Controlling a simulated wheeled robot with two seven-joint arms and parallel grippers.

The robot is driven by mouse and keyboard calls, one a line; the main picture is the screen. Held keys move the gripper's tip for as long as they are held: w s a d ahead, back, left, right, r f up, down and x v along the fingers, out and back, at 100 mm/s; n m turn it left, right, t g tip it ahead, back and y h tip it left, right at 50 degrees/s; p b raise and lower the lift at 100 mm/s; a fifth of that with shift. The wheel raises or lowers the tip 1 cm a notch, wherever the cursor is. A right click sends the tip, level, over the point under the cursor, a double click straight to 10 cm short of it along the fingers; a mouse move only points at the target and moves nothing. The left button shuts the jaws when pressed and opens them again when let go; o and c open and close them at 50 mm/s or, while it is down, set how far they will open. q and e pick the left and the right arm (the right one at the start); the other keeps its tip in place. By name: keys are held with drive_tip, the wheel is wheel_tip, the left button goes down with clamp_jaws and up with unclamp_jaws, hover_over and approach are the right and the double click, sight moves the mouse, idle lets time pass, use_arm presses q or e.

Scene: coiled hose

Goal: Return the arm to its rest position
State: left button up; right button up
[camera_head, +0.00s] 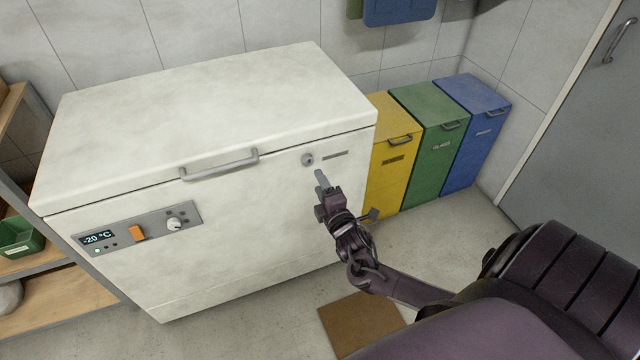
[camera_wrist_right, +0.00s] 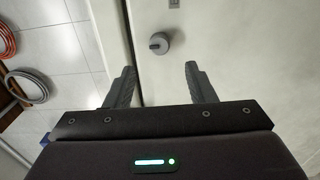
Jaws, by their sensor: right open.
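My right gripper (camera_head: 320,179) is raised in front of the white chest freezer (camera_head: 200,110), just below the round grey lock (camera_head: 307,160) near the lid's right end. In the right wrist view my right gripper (camera_wrist_right: 160,85) is open with nothing between its fingers, and the lock (camera_wrist_right: 159,43) shows beyond the fingertips, apart from them. The freezer lid is down, with a grey handle (camera_head: 220,165) on its front. My right arm reaches in from the lower right. My left gripper is not in view.
Yellow (camera_head: 390,160), green (camera_head: 432,140) and blue (camera_head: 475,130) bins stand right of the freezer. A brown mat (camera_head: 360,318) lies on the floor beneath my arm. A shelf (camera_head: 50,300) stands at left, a grey door (camera_head: 580,130) at right. Coiled hoses (camera_wrist_right: 30,88) show in the wrist view.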

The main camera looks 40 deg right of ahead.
drive_tip(key=s+a+f+m+g+p, duration=0.1)
drive_tip(key=s+f+m+g, duration=0.15)
drive_tip(key=s+f, duration=0.45)
drive_tip(key=s+f+m+g+y, duration=0.1)
drive_tip(key=s+f+m+g, duration=0.2)
drive_tip(key=f, duration=0.7)
drive_tip(key=s+a+f+m+g+p, duration=0.1)
drive_tip(key=s+f+g, duration=0.2)
drive_tip(key=s+f, duration=0.45)
drive_tip(key=s+a+f+m+g+y, duration=0.1)
drive_tip(key=s+a+f+m+g, duration=0.1)
drive_tip(key=s+f, duration=0.3)
drive_tip(key=s+a+f+m+g+y, duration=0.1)
drive_tip(key=s+a+f, duration=0.4)
drive_tip(key=s, duration=0.7)
drive_tip(key=s+a+f+m+g+y, duration=0.1)
drive_tip(key=s+a+f+m+g, duration=0.2)
drive_tip(key=s, duration=0.6)
drive_tip(key=shift+s+a+f+g+p, duration=0.25)
drive_tip(key=shift+a+f+g+p, duration=0.25)
drive_tip(key=shift+f+g, duration=0.5)
drive_tip(key=shift+a+m, duration=0.1)
drive_tip(key=shift+m, duration=0.15)
